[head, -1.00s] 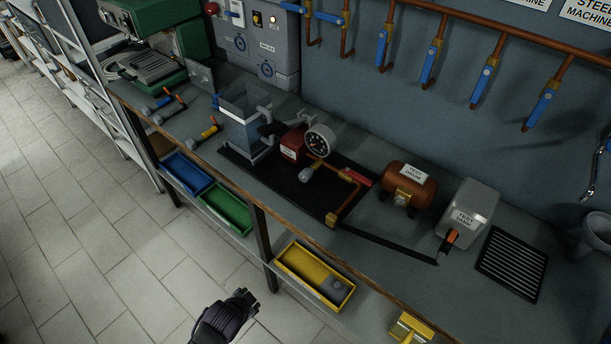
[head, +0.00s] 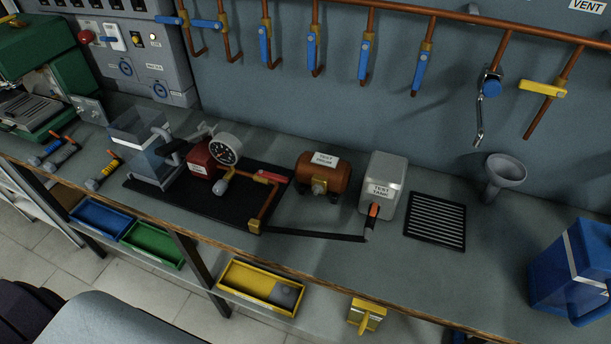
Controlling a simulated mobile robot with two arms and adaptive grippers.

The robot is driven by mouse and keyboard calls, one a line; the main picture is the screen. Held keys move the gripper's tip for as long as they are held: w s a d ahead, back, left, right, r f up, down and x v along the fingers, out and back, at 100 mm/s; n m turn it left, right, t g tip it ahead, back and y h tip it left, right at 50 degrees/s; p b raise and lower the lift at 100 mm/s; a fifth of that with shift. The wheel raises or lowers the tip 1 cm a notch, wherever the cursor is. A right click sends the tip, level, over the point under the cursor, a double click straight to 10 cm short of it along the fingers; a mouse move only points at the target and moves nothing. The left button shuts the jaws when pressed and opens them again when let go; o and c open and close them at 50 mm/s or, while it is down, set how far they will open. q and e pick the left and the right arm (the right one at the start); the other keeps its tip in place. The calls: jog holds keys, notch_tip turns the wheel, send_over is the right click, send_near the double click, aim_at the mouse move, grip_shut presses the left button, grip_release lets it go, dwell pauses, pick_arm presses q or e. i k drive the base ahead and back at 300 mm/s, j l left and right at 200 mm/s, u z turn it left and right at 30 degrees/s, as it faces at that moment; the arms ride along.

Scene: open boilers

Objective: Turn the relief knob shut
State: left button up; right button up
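The test pump stands on a black base plate (head: 140,190) on the bench, with a clear water tank (head: 145,145), a red block (head: 203,158) and a round dial gauge (head: 225,149). A small grey knob (head: 221,186) sits below the gauge by the copper pipe; I take it for the relief knob, and its label and turn position cannot be read. A red lever (head: 269,177) lies on the pipe to its right. Neither gripper can be made out in the head view, and nothing is touching the knob.
A grate (head: 436,222), funnel (head: 503,174) and blue container (head: 575,265) are farther right. Yellow (head: 260,284), green (head: 152,245) and blue (head: 98,217) bins sit below the bench edge.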

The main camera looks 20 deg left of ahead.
aim_at(220, 188)
jog(key=j+z, duration=0.3)
jog(key=z, duration=0.15)
jog(key=j+z, duration=0.25)
jog(key=z, duration=0.25)
jog(key=k+j+z, duration=0.15)
jog(key=z, duration=0.3)
jog(key=k+j+z, duration=0.15)
jog(key=z, duration=0.3)
jog(key=k+j+z, duration=0.2)
jog(key=z, duration=0.25)
jog(key=j, duration=0.1)
